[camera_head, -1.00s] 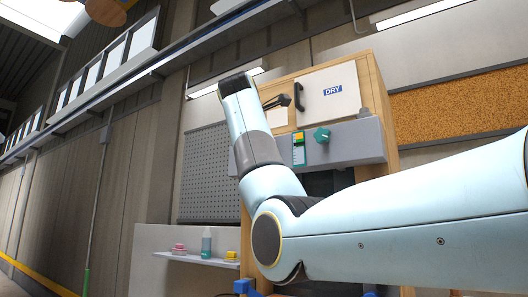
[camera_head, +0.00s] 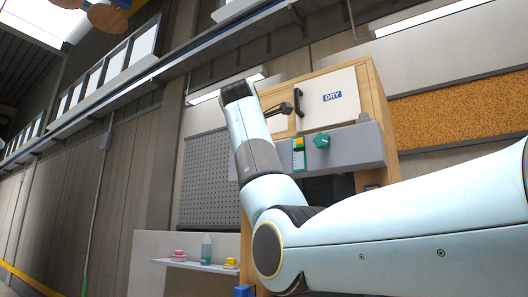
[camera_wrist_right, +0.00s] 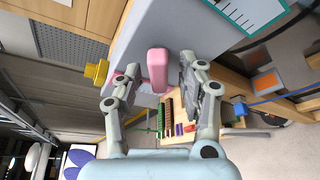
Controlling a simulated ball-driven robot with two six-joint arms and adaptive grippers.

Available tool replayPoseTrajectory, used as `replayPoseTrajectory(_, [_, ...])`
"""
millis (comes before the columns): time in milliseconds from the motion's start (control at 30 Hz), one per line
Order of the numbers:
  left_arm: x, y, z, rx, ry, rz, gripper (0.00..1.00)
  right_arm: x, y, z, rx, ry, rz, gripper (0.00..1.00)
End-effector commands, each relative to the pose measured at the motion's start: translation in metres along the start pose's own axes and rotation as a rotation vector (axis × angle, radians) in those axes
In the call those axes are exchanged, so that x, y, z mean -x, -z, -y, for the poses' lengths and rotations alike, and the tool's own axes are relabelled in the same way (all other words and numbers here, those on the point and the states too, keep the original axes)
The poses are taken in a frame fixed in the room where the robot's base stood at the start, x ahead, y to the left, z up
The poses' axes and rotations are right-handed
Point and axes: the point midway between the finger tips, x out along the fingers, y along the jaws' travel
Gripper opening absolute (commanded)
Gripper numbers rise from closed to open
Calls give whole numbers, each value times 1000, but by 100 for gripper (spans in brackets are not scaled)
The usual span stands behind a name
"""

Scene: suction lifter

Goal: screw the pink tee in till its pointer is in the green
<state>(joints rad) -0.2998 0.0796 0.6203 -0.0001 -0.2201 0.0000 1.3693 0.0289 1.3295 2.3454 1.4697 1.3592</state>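In the right wrist view the pink tee's bar (camera_wrist_right: 157,68) stands between the fingers of my right gripper (camera_wrist_right: 160,64). The fingers are spread, one on each side of the bar, with a visible gap to the left finger; the right finger is close beside it. More pink shows by the left finger. In the head view my right arm hides the tee and gripper. My left gripper is not in view.
A grey housing (camera_head: 345,148) carries a teal star knob (camera_head: 321,140) and a striped card (camera_head: 298,154). A DRY panel (camera_head: 333,97) is above. A yellow knob (camera_wrist_right: 96,72) sits left of my right gripper. A small shelf (camera_head: 195,265) holds a bottle (camera_head: 206,248).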

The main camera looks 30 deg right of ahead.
Motion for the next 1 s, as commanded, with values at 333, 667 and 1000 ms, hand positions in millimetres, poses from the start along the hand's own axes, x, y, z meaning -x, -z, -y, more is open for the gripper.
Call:
replayPoseTrajectory(333, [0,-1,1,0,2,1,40,21,0,-2,-2,-5,-1,40])
replayPoseTrajectory(667, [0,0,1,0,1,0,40,92,1,-1,-3,-3,-4,40])
replayPoseTrajectory(1000, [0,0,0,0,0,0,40,120,0,0,0,0,0,40])
